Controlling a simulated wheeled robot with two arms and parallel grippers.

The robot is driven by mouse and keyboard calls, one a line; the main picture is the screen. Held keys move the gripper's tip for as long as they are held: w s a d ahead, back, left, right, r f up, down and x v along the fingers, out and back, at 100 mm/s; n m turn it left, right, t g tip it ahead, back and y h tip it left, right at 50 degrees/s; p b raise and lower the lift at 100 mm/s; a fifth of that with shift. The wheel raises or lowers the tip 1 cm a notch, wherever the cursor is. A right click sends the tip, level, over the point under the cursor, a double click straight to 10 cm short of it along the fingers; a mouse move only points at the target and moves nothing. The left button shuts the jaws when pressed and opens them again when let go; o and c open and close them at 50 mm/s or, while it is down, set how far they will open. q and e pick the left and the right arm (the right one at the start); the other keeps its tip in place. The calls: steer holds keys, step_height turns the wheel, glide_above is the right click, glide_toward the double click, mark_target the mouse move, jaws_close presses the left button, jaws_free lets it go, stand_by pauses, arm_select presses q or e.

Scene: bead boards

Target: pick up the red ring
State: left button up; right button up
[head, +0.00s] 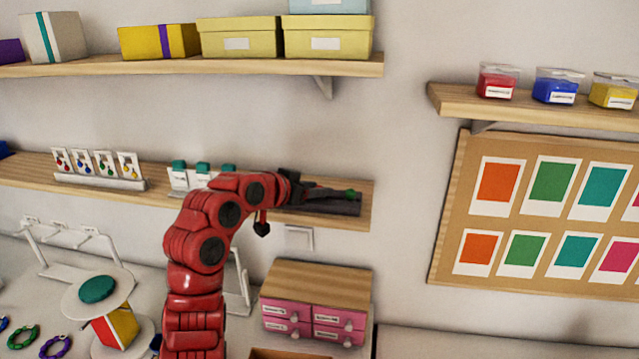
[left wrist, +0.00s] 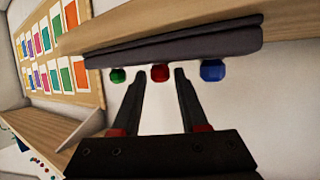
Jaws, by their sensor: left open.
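The red ring (left wrist: 160,72) shows in the left wrist view as a small red piece at the edge of a dark display pad (left wrist: 180,48). A green ring (left wrist: 118,75) and a blue ring (left wrist: 212,70) sit on either side of it. My left gripper (left wrist: 159,80) is open, its two fingertips on either side of the red ring, with gaps to its neighbours. In the head view my left gripper (head: 320,191) is at the dark pad (head: 335,207) on the middle shelf; the green ring (head: 351,193) shows there, and the red ring is hidden. My right gripper is not in view.
The wooden middle shelf (head: 367,190) carries earring cards (head: 95,162) at left. An upper shelf (head: 345,66) holds boxes. Pink drawers (head: 312,319) stand below. A board with colour cards (head: 447,200) hangs at right.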

arm_select(q)
jaws_close()
stand_by(0.5)
